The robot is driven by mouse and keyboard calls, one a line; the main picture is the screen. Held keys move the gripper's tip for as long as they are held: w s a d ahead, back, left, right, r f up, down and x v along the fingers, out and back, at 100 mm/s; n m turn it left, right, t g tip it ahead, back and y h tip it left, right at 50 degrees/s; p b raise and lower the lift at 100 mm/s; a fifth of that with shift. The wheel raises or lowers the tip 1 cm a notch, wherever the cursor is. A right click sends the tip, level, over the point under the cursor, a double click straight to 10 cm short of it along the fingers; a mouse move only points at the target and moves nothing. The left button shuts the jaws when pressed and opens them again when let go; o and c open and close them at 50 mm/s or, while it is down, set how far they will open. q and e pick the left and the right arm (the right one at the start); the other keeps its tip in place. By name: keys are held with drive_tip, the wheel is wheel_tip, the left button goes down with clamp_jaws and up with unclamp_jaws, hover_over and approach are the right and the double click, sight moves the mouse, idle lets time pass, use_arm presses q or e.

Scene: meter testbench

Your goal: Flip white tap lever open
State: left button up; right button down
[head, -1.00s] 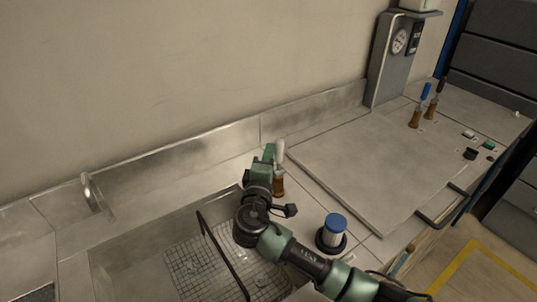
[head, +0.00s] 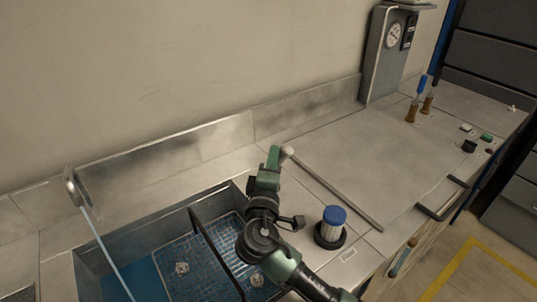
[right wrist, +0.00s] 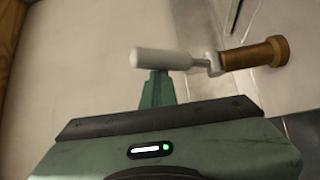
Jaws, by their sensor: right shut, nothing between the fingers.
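The white tap lever (head: 288,152) shows as a short white tip just right of my right gripper (head: 273,155) in the head view. The right wrist view shows the lever (right wrist: 163,59) lying across the picture, joined by a metal link to its brass post (right wrist: 255,54). My right gripper's narrow green fingers (right wrist: 158,88) are shut and empty, their tips right at the lever; I cannot tell whether they touch. In the head view my arm hides the brass post. A stream of water (head: 103,250) runs from the spout (head: 72,188) into the sink. My left gripper is out of view.
The sink (head: 122,228) looks blue inside, with a black bar above it. A blue-capped cylinder (head: 332,226) stands close to the right of my arm. The worktop between is mostly clear.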

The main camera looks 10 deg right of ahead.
drive_tip(key=shift+s+d+f+b, duration=0.3)
drive_tip(key=shift+s+f+b, duration=0.2)
drive_tip(key=shift+s+f, duration=0.1)
drive_tip(key=shift+s+d+f+b, duration=0.25)
drive_tip(key=shift+s+f+b, duration=0.25)
drive_tip(key=shift+f, duration=0.1)
drive_tip(key=shift+s+f, duration=0.15)
drive_tip(key=shift+f, duration=0.45)
drive_tip(key=shift+s+a+f+b, duration=0.1)
drive_tip(key=shift+s+f+b, duration=0.05)
drive_tip(key=shift+b, duration=0.15)
drive_tip(key=b, duration=0.2)
approach(281, 161)
drive_tip(key=s, duration=0.1)
drive_tip(key=shift+a, duration=0.2)
